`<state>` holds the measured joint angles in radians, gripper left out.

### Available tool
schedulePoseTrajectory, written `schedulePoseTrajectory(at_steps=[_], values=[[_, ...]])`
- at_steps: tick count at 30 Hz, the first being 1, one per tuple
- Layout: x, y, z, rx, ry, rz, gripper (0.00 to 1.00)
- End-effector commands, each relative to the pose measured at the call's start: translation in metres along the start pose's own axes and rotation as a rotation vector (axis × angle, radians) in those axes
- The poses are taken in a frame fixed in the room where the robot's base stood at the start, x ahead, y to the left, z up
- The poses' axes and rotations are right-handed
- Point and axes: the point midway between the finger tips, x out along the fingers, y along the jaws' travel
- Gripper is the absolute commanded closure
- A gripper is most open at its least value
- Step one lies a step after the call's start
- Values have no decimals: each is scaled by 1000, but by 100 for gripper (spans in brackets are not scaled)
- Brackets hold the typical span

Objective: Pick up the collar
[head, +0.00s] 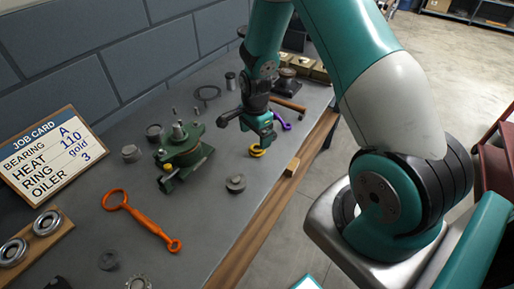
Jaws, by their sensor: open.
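I cannot tell for certain which piece is the collar. A grey round stepped piece (235,183) lies on the bench, to the lower left of my gripper. My gripper (259,143) is open and points down, right above a yellow curved piece (257,152) that looks like a ring. Whether the fingers touch the yellow piece or stand around it is too small to tell. A green casing (185,152) stands to the left of my gripper, with a shaft-like part on top.
Left and front hold an orange wrench-like tool (143,221), a job card (40,155) and bearings on a wooden board (40,228). A purple piece (282,121) and a hammer (288,104) lie behind my gripper.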

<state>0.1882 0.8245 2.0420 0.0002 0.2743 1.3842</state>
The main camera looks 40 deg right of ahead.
Motion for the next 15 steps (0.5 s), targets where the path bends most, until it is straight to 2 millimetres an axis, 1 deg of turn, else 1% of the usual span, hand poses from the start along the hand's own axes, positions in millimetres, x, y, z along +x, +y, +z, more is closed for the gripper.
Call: schedulePoseTrajectory(at_steps=[5, 10, 12, 15], values=[[17, 3, -1, 0, -1, 6, 12], [41, 3, -2, -1, -1, 4, 12], [47, 2, -2, -1, -1, 2, 12], [51, 2, -2, -1, 0, 1, 12]])
